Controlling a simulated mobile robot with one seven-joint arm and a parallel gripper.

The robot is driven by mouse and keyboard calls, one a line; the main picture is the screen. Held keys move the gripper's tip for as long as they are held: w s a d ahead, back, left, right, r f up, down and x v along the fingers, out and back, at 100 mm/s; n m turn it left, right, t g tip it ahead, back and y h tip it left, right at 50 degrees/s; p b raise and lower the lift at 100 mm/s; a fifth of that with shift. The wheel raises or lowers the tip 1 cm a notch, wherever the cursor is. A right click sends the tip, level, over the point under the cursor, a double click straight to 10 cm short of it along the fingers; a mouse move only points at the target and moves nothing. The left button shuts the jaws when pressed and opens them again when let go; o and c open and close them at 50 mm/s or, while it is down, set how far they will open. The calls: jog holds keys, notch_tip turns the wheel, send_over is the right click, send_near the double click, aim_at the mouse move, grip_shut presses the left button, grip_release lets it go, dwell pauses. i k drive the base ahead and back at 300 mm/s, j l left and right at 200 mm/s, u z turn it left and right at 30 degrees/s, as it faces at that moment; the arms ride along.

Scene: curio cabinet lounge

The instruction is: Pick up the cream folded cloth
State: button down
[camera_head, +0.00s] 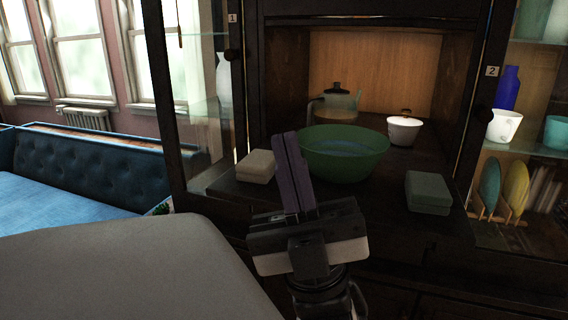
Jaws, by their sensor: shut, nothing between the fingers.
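The cream folded cloth (257,166) lies on the dark cabinet shelf, left of the green bowl. My gripper (289,140) is in front of the shelf, its purple fingers pointing up in the picture and closed together with nothing between them. In the picture the fingers stand just right of the cream cloth and overlap the bowl's left side. I cannot tell how far the fingertips are from the cloth in depth.
The large green bowl (346,154) sits mid-shelf. A dark green folded cloth (428,192) lies at right. A teapot (340,103) and a white lidded pot (404,130) stand behind. A glass door (203,95) is at left. Bare shelf (385,196) shows before the bowl.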

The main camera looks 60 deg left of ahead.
aim_at(258, 166)
jog(key=u, duration=1.75)
